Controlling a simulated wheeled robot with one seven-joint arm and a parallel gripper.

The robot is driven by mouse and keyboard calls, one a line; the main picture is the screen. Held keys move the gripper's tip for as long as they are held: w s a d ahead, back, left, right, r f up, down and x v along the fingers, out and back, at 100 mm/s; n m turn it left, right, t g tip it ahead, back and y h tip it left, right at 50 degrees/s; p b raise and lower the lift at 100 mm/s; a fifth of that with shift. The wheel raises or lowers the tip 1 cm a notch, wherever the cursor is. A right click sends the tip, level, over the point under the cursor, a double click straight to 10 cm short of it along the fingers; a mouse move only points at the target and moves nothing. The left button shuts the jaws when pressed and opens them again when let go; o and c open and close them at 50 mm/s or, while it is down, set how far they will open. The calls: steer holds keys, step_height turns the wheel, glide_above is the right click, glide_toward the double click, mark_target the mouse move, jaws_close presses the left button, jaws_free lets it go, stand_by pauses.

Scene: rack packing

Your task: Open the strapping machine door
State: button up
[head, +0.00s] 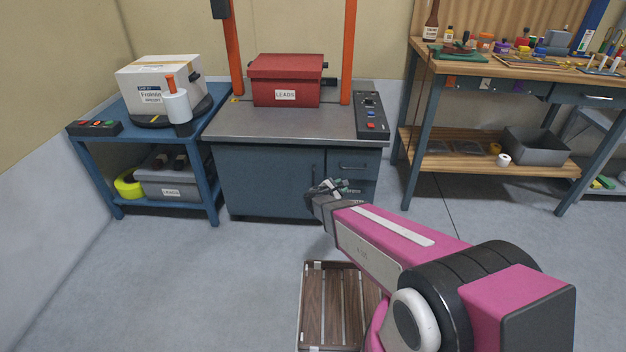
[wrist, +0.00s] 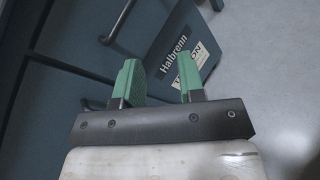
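The strapping machine (head: 255,180) is a blue cabinet with a grey steel top and an orange arch. Its wide front door (head: 262,182) looks shut, with a thin upright handle (head: 314,178) near its right edge. My gripper (head: 328,187) is in front of the cabinet's right part, close to that handle, and hides some of the front. In the wrist view my gripper (wrist: 160,76) has its green fingertips apart with nothing between them. Beyond them is a dark blue panel marked Halbrenn (wrist: 182,58).
A red box marked LEADS (head: 286,82) stands on the steel top, left of a control panel (head: 371,113). A wooden slatted pallet (head: 335,300) lies on the floor beneath my arm. A blue side table (head: 150,138) is left, a workbench (head: 480,70) right. Floor at front left is clear.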

steer(key=w+a+f+n+t+y, duration=0.1)
steer(key=a+f+n+t+y, duration=0.2)
steer(key=a+n, duration=0.35)
steer(key=w+a+f+n+t+y, duration=0.1)
steer(key=a+f+n+t+y, duration=0.15)
steer(key=a+n, duration=0.4)
steer(key=w+d+m, duration=0.1)
steer(key=w+m, duration=0.1)
steer(key=w, duration=0.8)
steer(key=shift+w+d+r, duration=0.15)
steer(key=shift+r, duration=0.15)
jaws_close()
